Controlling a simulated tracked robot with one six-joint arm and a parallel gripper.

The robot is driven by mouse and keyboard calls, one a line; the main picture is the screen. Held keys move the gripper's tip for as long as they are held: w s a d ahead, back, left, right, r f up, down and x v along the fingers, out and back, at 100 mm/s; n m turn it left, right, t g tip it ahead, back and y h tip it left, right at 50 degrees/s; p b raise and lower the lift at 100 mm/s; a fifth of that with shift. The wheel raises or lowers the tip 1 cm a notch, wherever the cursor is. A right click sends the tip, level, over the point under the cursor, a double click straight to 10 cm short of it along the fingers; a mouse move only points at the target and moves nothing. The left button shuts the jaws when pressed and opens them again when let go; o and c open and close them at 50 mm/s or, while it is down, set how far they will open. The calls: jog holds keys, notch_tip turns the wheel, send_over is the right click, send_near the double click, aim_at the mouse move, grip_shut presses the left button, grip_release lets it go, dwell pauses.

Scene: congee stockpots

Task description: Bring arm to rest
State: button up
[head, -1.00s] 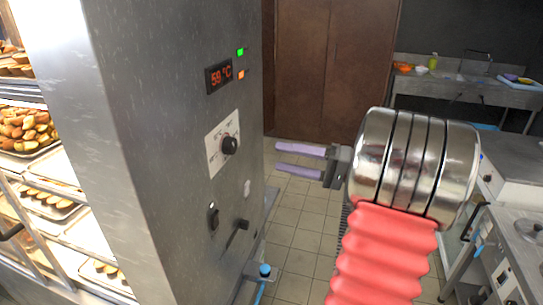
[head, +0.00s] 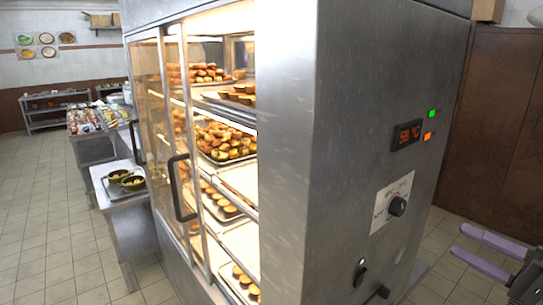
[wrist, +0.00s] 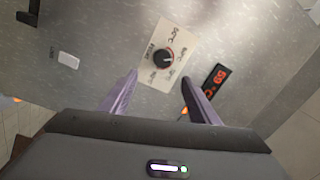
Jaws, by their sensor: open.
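My gripper (head: 481,252) shows at the lower right edge of the head view, with two purple fingers apart and nothing between them. The fingers point left toward the control side of a steel heated cabinet (head: 345,130). In the wrist view my gripper (wrist: 158,95) is open in front of the panel. A black knob (wrist: 163,58) on a white dial plate lies beyond the fingertips, and a red display (wrist: 216,80) is right of it. Whether the fingertips touch the panel cannot be told. Most of my arm is out of the head view.
The cabinet's glass front has a black handle (head: 180,187) and lit trays of baked goods (head: 222,140). A side table (head: 118,195) with two dark pans stands left. Tiled floor (head: 50,245) is open at far left. A brown door (head: 500,120) stands behind at right.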

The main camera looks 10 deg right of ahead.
notch_tip(320, 180, down, 9)
jog(key=s+a+m+g+h, duration=0.2)
jog(key=m+g, duration=0.2)
jog(key=s+a+f+n+g+h, duration=0.1)
jog(key=s+a+f+g+h, duration=0.15)
jog(key=a+f+g, duration=0.35)
jog(key=s+a+f+n+g+h, duration=0.1)
jog(key=s+a+f+g+h, duration=0.15)
jog(key=a, duration=0.65)
jog(key=s+a+r+n+t+h, duration=0.1)
jog(key=a+r+n, duration=0.3)
jog(key=a, duration=0.4)
jog(key=a+r+n+t+h, duration=0.1)
jog(key=a+r+n, duration=0.3)
jog(key=a, duration=0.4)
jog(key=shift+s+r+n+h, duration=0.4)
jog(key=shift+n+h, duration=0.2)
jog(key=shift+n, duration=0.3)
